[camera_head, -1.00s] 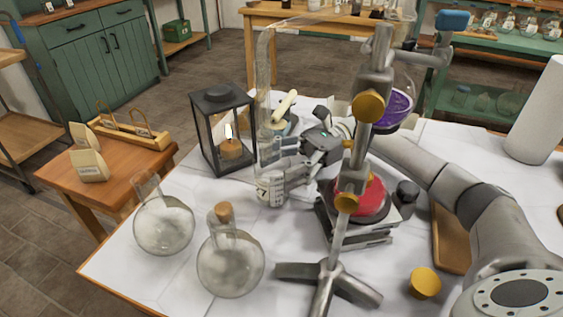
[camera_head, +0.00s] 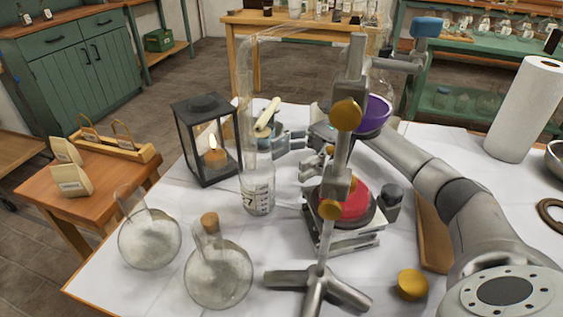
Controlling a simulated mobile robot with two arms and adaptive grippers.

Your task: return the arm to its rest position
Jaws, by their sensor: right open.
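My right arm (camera_head: 430,175) comes in from the right and reaches behind the metal stand. Its right gripper (camera_head: 277,143) is open, with nothing seen between its fingers. It is behind and above a clear glass vessel with dark markings (camera_head: 258,192), which stands upright on the white table (camera_head: 130,268). The stand's post partly hides the wrist. My left gripper is not in view.
A black lantern (camera_head: 207,178) stands left of the gripper. Two round flasks (camera_head: 150,243) (camera_head: 218,276) stand at the front left. A paper roll (camera_head: 522,110) stands at right.

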